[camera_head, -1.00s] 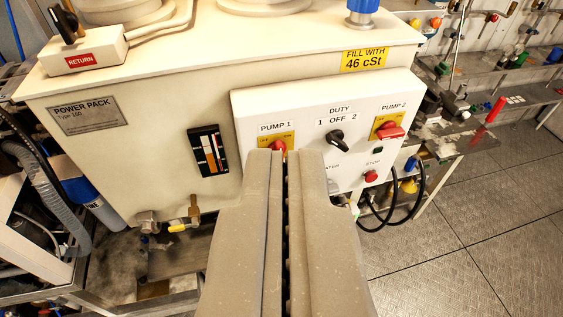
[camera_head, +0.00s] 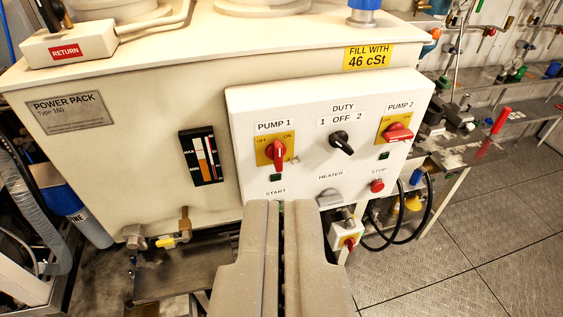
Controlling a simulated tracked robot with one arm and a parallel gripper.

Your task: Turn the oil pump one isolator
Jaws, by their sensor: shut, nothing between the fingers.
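The pump 1 isolator (camera_head: 276,154) is a red rotary handle on a yellow plate at the left of the white control panel (camera_head: 312,103). Its handle stands about upright, between the OFF mark on its left and the ON mark on its right, tilted slightly. The pump 2 isolator (camera_head: 397,133) on the right has its red handle lying near sideways. My gripper (camera_head: 277,203) is shut and empty. In the picture its tips lie below the pump 1 isolator, over the START label area. I cannot tell whether they touch the panel.
Between the isolators is a black DUTY selector (camera_head: 342,142). Below it are a grey heater knob (camera_head: 329,197) and a red stop button (camera_head: 377,186). A gauge (camera_head: 201,157) and a brass valve (camera_head: 184,226) are on the left. Black cables (camera_head: 429,207) hang at right.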

